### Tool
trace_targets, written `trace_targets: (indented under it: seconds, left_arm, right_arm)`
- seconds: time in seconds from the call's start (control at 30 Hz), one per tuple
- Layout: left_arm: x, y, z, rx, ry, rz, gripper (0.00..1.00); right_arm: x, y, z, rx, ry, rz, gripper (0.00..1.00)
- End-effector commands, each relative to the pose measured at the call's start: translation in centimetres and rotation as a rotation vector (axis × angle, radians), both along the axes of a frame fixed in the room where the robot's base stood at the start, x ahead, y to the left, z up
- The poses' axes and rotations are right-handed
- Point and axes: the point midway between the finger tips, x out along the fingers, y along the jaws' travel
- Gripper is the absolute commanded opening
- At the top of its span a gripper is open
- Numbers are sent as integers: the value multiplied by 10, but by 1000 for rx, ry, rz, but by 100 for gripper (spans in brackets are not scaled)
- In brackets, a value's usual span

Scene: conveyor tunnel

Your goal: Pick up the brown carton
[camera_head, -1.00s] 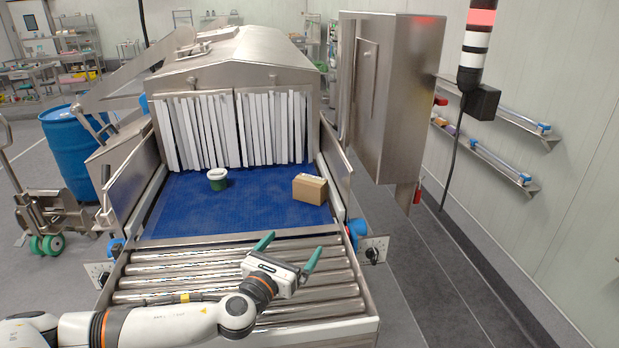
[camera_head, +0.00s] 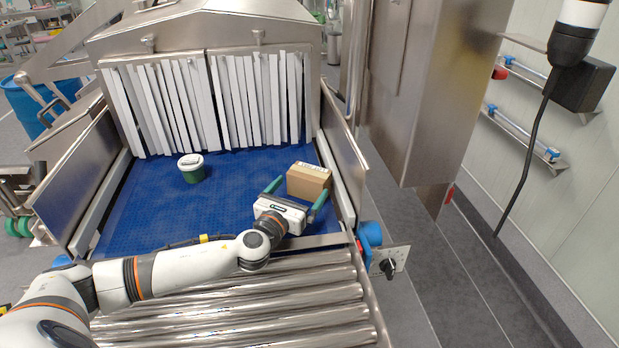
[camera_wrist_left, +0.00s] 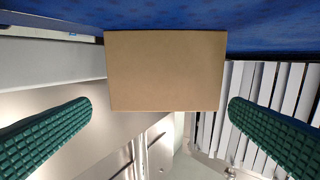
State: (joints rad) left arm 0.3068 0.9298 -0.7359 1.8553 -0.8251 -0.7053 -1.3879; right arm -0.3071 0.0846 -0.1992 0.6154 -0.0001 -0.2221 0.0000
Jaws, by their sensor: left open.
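The brown carton (camera_head: 310,181) sits on the right side of the blue conveyor belt (camera_head: 135,208). It has a pale label strip on top. My left gripper (camera_head: 294,194) is open just in front of the carton, its green fingers pointing at it. In the left wrist view the carton (camera_wrist_left: 166,70) lies between the two spread fingers and beyond their tips, with clear gaps on both sides. I cannot tell whether the fingertips reach alongside the carton. My right gripper is not in view.
A green tub with a white lid (camera_head: 191,168) stands on the belt to the left. White strip curtains (camera_head: 205,103) hang at the tunnel mouth behind. A metal side guard (camera_head: 343,160) rises close to the carton's right. Steel rollers (camera_head: 240,305) lie in front of the belt.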

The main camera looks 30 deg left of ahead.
Motion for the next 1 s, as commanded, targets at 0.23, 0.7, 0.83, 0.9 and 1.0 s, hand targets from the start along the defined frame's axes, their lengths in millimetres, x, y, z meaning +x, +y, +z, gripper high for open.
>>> trace_targets:
  seconds: [0.23,0.7,0.83,0.9,1.0]
  left_arm:
    - [19,1,1,-1,0,0,100]
    - [68,5,3,0,0,1,100]
    - [68,6,2,0,1,0,100]
    - [68,6,2,0,1,0,100]
    - [68,5,2,0,1,0,89]
  right_arm:
    - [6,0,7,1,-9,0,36]
    - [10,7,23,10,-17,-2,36]
    - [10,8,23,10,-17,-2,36]
    - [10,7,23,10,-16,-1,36]
    - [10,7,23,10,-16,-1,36]
